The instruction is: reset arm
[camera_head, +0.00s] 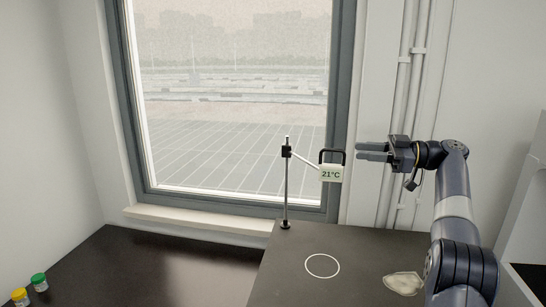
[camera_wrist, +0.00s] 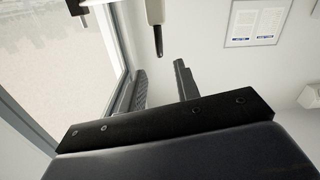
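My gripper (camera_head: 360,151) is at the end of my raised arm, right of the stand and pointing left in the head view. Its two fingers lie level, a little apart, with nothing between them. In the wrist view the fingers (camera_wrist: 162,82) are clearly apart and the gap is empty. A white thermometer display (camera_head: 331,173) reading 21°C, with a black handle, is left of and slightly below the fingertips. It hangs on the arm of a metal stand (camera_head: 286,190) and does not touch my gripper.
The stand is on a dark table (camera_head: 290,262) with a white circle (camera_head: 322,265) and a pale irregular patch (camera_head: 404,283). Green-lidded (camera_head: 39,282) and yellow-lidded (camera_head: 20,296) jars stand at lower left. A window (camera_head: 235,100) is behind. A pale, dark-tipped object (camera_wrist: 156,20) shows beyond the fingers.

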